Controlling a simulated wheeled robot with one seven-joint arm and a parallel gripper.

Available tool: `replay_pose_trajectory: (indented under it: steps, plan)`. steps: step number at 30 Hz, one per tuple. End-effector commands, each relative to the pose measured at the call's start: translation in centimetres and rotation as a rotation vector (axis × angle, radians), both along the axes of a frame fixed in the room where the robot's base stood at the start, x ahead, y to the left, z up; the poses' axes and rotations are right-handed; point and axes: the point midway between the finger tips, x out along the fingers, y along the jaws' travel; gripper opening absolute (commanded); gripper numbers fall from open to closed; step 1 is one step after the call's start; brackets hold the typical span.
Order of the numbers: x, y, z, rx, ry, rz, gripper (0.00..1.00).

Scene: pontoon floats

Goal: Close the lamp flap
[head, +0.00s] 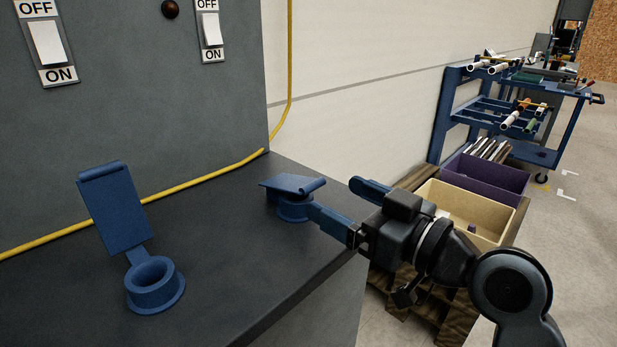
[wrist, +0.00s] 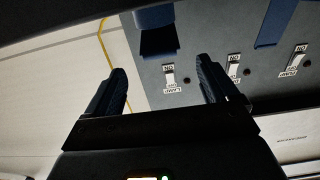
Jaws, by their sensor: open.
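Two blue flap fittings stand on the dark bench top in the head view. The right fitting has its flap (head: 290,183) low over its round base (head: 294,208), slightly tilted; I cannot tell whether it is fully seated. In the wrist view, a blue flap (wrist: 158,42) shows above the upside-down switch marked LAMP (wrist: 170,87). The left fitting's flap (head: 115,212) stands raised above its open ring (head: 155,284). My gripper (head: 332,195) is open and empty, just right of the right fitting. One finger is close to its base; contact is unclear.
A grey panel with ON/OFF switches (head: 47,43) rises behind the bench (head: 230,255). A yellow cable (head: 200,180) runs along its foot. Cream (head: 440,195) and purple (head: 512,178) bins and a blue cart (head: 437,130) stand at right.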

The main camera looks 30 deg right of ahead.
Motion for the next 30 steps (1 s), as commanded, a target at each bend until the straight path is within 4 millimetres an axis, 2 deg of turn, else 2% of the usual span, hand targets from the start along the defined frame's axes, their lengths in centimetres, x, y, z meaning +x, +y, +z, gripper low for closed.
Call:
replay_pose_trajectory:
  steps: [6, 12, 24, 30]
  plan:
    - [3.4, 1.1, 0.1, 0.0, 0.0, 0.002, 0.87]
    - [5.6, 1.8, 0.1, 0.0, 0.001, 0.001, 0.87]
    - [6.3, 2.0, 0.0, 0.0, 0.001, 0.0, 0.86]
    - [6.3, 2.0, 0.0, 0.0, 0.001, 0.0, 0.67]
